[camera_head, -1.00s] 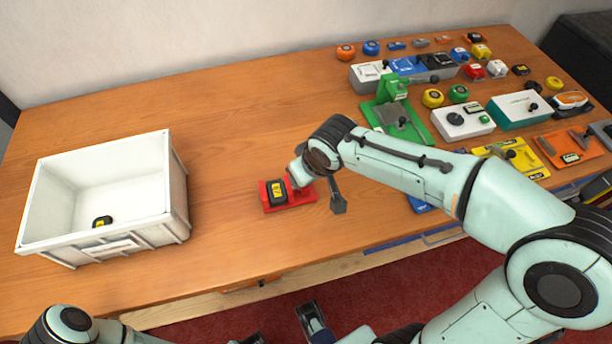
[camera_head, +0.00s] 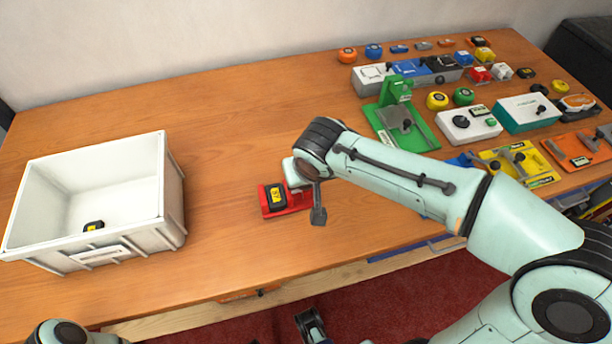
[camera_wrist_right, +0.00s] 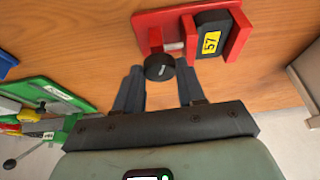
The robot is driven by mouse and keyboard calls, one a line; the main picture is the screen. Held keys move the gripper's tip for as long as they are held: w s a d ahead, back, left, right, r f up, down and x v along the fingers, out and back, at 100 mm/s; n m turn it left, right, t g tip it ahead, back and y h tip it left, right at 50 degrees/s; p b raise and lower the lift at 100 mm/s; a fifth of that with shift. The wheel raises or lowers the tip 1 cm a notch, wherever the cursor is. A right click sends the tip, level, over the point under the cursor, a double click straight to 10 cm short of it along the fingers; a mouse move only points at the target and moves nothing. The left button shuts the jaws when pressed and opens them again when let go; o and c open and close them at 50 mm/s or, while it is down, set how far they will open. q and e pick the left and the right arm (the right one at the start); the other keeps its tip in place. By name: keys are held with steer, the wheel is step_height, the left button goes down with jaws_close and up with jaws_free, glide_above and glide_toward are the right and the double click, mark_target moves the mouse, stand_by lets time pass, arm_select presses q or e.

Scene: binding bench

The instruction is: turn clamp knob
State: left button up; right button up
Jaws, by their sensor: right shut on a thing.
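The red clamp (camera_head: 297,202) stands on the wooden bench and holds a black block with a yellow label (camera_head: 276,197); the label reads 57 in the right wrist view (camera_wrist_right: 211,43). The clamp's round black knob (camera_wrist_right: 159,67) has a pale mark on its face and sits at the end of a metal screw. My right gripper (camera_wrist_right: 160,78) has its two fingers on either side of the knob and is shut on it. In the head view the wrist hides the knob. A dark part at the bottom edge (camera_head: 310,322) may be my left gripper; its jaws are unclear.
A white crate (camera_head: 75,253) with a black and yellow block (camera_head: 93,226) inside stands at the left. A green fixture (camera_head: 402,125), a white box with knobs (camera_head: 468,126) and several other devices crowd the right. The bench between crate and clamp is clear.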

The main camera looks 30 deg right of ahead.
steer(key=o, duration=1.1)
steer(key=shift+c, duration=0.2)
steer(key=shift+r, duration=0.1)
arm_select(q)
steer(key=r+p, duration=0.1)
steer(key=s+r+p, duration=0.1)
steer(key=shift+r+p, duration=0.1)
steer(key=shift+p, duration=0.3)
arm_select(e)
steer(key=v, duration=1.3)
arm_select(q)
steer(key=shift+s, duration=0.1)
